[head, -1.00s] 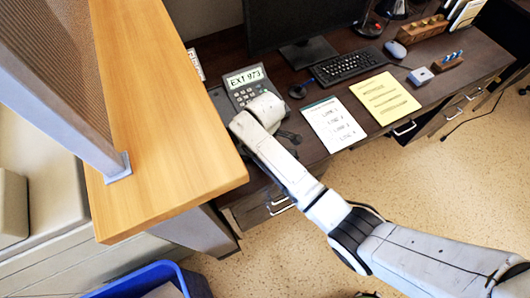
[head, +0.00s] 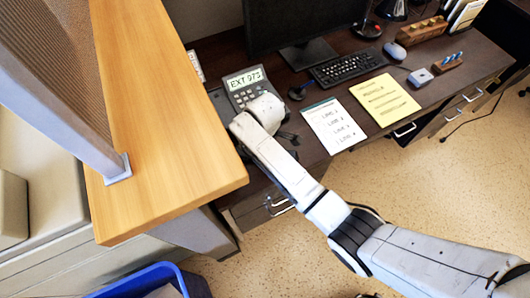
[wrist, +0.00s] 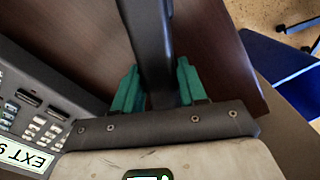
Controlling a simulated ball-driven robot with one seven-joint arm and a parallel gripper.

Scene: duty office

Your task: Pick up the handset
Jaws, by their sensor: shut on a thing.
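The handset (wrist: 148,35) is long and black and runs between the green fingertips of my gripper (wrist: 157,88) in the wrist view. The fingers are shut on it, one on each side. The desk phone's grey base (head: 238,98) with its lit "EXT 973" display stands on the dark desk in the head view. Its keys and part of the display also show at the left of the wrist view (wrist: 30,120). In the head view my white wrist covers the fingertips and most of the handset. I cannot tell how far the handset is above the desk.
A raised wooden counter (head: 160,160) is close on the left of my arm. A white list sheet (head: 333,124), a yellow sheet (head: 385,99), a keyboard (head: 348,67) and a monitor (head: 300,25) are to the right. A blue bin (head: 150,280) stands on the floor.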

